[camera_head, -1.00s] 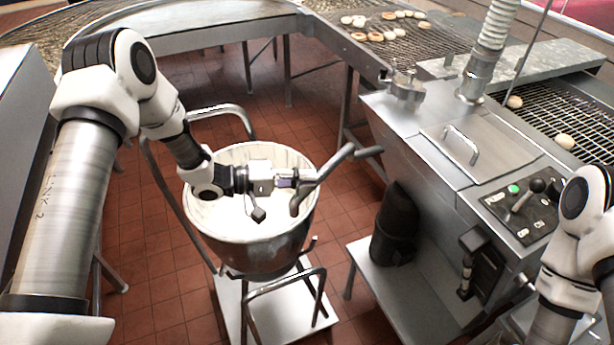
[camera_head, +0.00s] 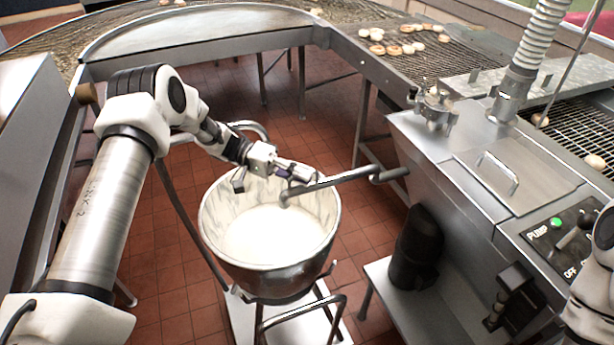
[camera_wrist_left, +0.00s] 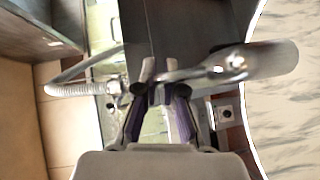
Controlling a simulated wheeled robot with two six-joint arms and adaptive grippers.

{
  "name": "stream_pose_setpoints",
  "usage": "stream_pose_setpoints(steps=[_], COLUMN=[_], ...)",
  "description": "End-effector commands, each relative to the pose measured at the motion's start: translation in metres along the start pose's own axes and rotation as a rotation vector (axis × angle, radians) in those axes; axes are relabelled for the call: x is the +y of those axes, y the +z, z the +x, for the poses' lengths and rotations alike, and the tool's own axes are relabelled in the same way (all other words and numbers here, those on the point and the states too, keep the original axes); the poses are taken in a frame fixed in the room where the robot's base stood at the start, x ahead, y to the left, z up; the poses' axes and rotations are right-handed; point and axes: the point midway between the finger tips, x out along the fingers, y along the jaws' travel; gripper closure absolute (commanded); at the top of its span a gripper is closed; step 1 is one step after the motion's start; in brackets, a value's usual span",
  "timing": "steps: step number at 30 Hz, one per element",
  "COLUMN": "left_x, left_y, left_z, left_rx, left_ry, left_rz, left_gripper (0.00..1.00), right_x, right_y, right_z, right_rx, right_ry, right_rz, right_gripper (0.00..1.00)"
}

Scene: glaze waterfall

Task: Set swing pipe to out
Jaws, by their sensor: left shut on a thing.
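The swing pipe (camera_head: 345,180) is a grey bent tube coming out of the left side of the steel glaze machine (camera_head: 470,170). Its downturned end hangs over the far part of a steel bowl (camera_head: 212,235) of white glaze (camera_head: 270,234). My left gripper (camera_head: 300,176) is shut on the pipe near that end. In the left wrist view the pipe (camera_wrist_left: 190,74) crosses just past the purple-padded fingers (camera_wrist_left: 160,100). My right gripper is out of view; only part of that arm shows at the right edge.
The bowl stands in a tubular frame on a white base (camera_head: 290,318). A pump panel with a green button (camera_head: 556,222) is on the machine. Wire conveyors with doughnuts (camera_head: 400,48) run behind. A dark motor (camera_head: 416,245) sits on a low shelf. Tiled floor lies open behind the bowl.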

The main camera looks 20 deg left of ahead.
Motion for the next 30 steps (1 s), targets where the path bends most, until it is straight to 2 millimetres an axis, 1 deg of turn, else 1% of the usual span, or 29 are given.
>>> stream_pose_setpoints(steps=[9, 10, 11, 12, 20, 23, 26, 30], left_x=[0.000, 0.000, 0.000, 0.000, -0.001, -0.001, -0.001, -0.001], left_y=[0.000, 0.000, 0.000, 0.000, 0.000, 0.000, -0.001, -0.001], left_z=[0.000, 0.000, 0.000, 0.000, 0.000, -0.005, -0.021, -0.056], left_rx=[0.000, 0.000, 0.000, 0.000, 0.000, 0.001, 0.004, 0.003], left_ry=[-0.001, -0.001, -0.001, -0.001, 0.000, 0.000, 0.000, -0.001], left_rz=[0.000, 0.000, 0.000, 0.000, 0.000, 0.000, 0.002, 0.002], left_gripper=[1.00, 0.82, 0.71, 0.66, 0.66, 0.66, 0.66, 0.66], right_x=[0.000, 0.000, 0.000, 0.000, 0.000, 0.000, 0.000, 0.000], right_y=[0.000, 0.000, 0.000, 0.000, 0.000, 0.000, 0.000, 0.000], right_z=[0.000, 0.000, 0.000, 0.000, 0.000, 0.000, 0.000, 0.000], right_rx=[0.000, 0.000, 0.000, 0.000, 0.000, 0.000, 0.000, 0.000], right_ry=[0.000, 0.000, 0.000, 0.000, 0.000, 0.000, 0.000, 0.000], right_rz=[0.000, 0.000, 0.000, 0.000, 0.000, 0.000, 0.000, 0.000], right_gripper=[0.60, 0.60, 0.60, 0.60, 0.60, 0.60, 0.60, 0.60])
